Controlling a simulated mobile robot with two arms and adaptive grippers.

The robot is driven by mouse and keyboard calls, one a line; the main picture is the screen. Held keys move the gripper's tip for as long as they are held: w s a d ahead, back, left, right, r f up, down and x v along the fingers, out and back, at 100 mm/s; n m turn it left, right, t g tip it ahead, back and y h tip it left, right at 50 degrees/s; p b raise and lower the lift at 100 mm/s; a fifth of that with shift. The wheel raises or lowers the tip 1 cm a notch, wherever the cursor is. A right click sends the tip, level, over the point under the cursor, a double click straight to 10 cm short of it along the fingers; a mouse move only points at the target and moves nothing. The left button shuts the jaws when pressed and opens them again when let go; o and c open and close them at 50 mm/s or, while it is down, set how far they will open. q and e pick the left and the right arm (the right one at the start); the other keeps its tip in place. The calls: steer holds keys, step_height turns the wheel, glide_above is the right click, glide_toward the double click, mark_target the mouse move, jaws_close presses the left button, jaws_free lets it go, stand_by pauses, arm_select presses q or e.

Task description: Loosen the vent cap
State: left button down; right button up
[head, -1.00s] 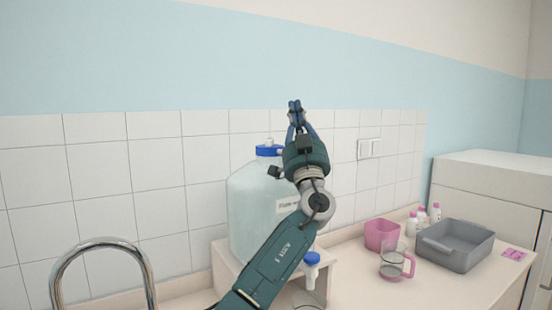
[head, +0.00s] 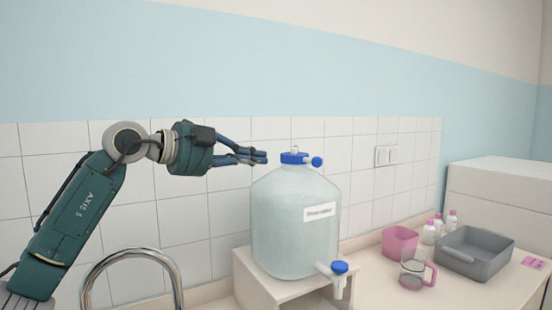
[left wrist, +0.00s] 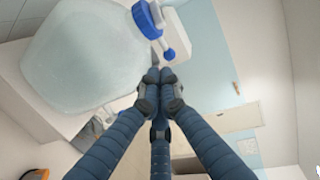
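A large clear carboy (head: 295,235) of pale liquid stands upright with a blue lid (head: 294,158) on its neck. A small white stub (head: 294,149) rises from the lid, and a small round blue cap (head: 317,162) sticks out at its right side. I cannot tell for certain which is the vent cap. In the left wrist view the lid (left wrist: 146,20) and small cap (left wrist: 169,54) show just beyond my fingertips. My left gripper (head: 262,157) points right at lid height, left of the lid and apparently apart from it. Its fingers are together, with nothing between them. My right gripper is out of view.
The carboy stands on a pale raised stand (head: 255,282), with a blue-topped spigot (head: 339,268) low in front. A curved metal tap (head: 130,256) is at front left. A pink bin (head: 400,243), a jug (head: 413,272), small bottles (head: 439,225) and a grey tray (head: 475,256) stand at right.

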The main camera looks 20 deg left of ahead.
mark_target(311, 162)
arm_select(q)
steer(key=p+x, duration=0.5)
steer(key=x, duration=0.7)
steer(key=shift+w+d, duration=0.1)
steer(key=shift+w, duration=0.1)
steer(key=shift+w+d+f, duration=0.15)
steer(key=shift+w+f, duration=0.05)
steer(key=shift+w, duration=0.15)
steer(key=shift+d, duration=0.15)
steer(key=shift+w+d, duration=0.25)
steer(key=shift+d, duration=0.05)
steer(key=shift+w+d+p, duration=0.3)
steer(key=shift+d+p, duration=0.1)
steer(key=shift+d, duration=0.05)
steer(key=shift+w+d, duration=0.45)
steer(key=shift+w, duration=0.05)
steer(key=shift+w+d+p, duration=0.25)
steer(key=shift+w+p, duration=0.2)
steer(key=shift+w, duration=0.2)
